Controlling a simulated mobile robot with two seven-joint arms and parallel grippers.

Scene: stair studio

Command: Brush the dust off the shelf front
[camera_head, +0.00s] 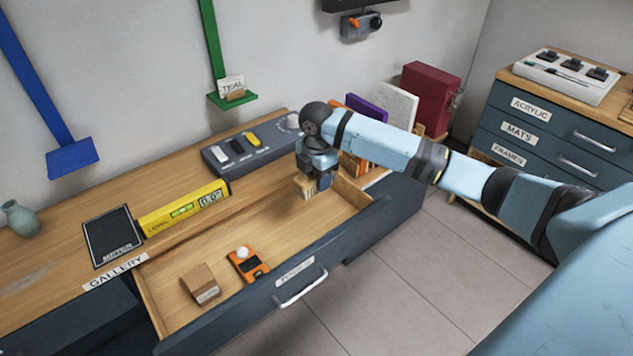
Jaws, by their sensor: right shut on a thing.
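My right gripper (316,178) reaches in from the right and points down over the far right part of the open drawer. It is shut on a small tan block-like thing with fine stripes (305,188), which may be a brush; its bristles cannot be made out. Whether it touches the drawer floor cannot be told. A pale greyish smear (38,279), possibly dust, lies on the wooden top (190,223) at the left. No shelf front can be picked out for sure. My left gripper is not in view.
The open drawer (222,319) holds a brown block (200,284) and an orange device (248,263). A yellow level (185,208), a dark panel (112,236), a grey switch box (250,143) and a vase (20,218) stand on the top. Books (430,97) stand behind my arm.

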